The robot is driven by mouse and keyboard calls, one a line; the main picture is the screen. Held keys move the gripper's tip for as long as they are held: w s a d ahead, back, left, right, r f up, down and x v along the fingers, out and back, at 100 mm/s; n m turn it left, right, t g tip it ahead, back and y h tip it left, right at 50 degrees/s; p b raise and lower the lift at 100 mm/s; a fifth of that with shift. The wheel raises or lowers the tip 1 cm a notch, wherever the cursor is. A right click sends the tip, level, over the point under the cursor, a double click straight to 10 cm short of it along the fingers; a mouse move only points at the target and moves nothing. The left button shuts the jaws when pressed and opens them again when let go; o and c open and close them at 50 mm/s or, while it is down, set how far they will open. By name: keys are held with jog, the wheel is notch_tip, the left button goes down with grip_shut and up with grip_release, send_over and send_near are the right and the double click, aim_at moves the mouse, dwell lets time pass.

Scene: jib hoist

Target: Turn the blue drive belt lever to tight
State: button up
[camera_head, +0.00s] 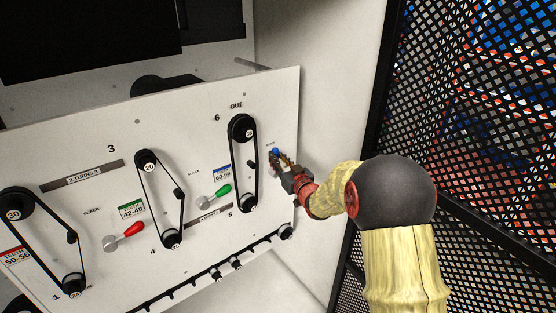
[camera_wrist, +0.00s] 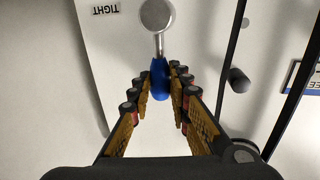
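The blue drive belt lever (camera_wrist: 160,78) shows in the wrist view, with a round silver pivot at its top and the blue handle pointing down toward my gripper. Its blue part (camera_head: 275,152) is a small spot at the panel's right edge in the head view. My gripper (camera_wrist: 162,85) has one finger on each side of the handle, with narrow gaps showing, so it looks open around it. A TIGHT label (camera_wrist: 105,7), upside down, is left of the pivot. In the head view my gripper (camera_head: 282,160) hides most of the lever.
The white panel (camera_head: 110,205) carries black belts on pulleys. A green-handled lever (camera_head: 221,190) and a red-handled lever (camera_head: 131,230) are left of my gripper. A dark peg (camera_wrist: 239,80) stands right of the fingers. A mesh fence (camera_head: 480,120) is at the right.

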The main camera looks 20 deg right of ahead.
grip_shut()
jog(key=shift+d, duration=0.1)
dwell(0.5)
jog(key=d+m+p, duration=0.1)
jog(key=m+p, duration=0.1)
jog(key=p, duration=0.1)
jog(key=w+d+m+g+p, duration=0.1)
jog(key=d+m+p, duration=0.1)
jog(key=p, duration=0.1)
jog(key=d+m+p, duration=0.1)
jog(key=m+p, duration=0.1)
jog(key=m, duration=0.1)
jog(key=shift+w+d+f+p, duration=0.2)
jog(key=shift+w+f+p, duration=0.05)
jog(key=shift+f+p, duration=0.15)
jog(key=m+p, duration=0.1)
jog(key=p, duration=0.1)
jog(key=d+f+m+p, duration=0.1)
jog(key=m+p, duration=0.1)
jog(key=shift+w+d+f+g+y, duration=0.25)
jog(key=shift+d+f+g+y, duration=0.05)
jog(key=shift+g+y, duration=0.1)
jog(key=shift+w+d+f+m+g+y+p, duration=0.1)
jog(key=shift+d+f+m+g+y+p, duration=0.15)
jog(key=shift+f+m+p, duration=0.7)
jog(key=shift+w+d+f+m+g+y+p, duration=0.15)
jog(key=shift+d+f+m+y+p, duration=0.2)
jog(key=shift+m+p, duration=0.6)
jog(key=shift+s+f, duration=0.1)
jog(key=shift+f, duration=0.05)
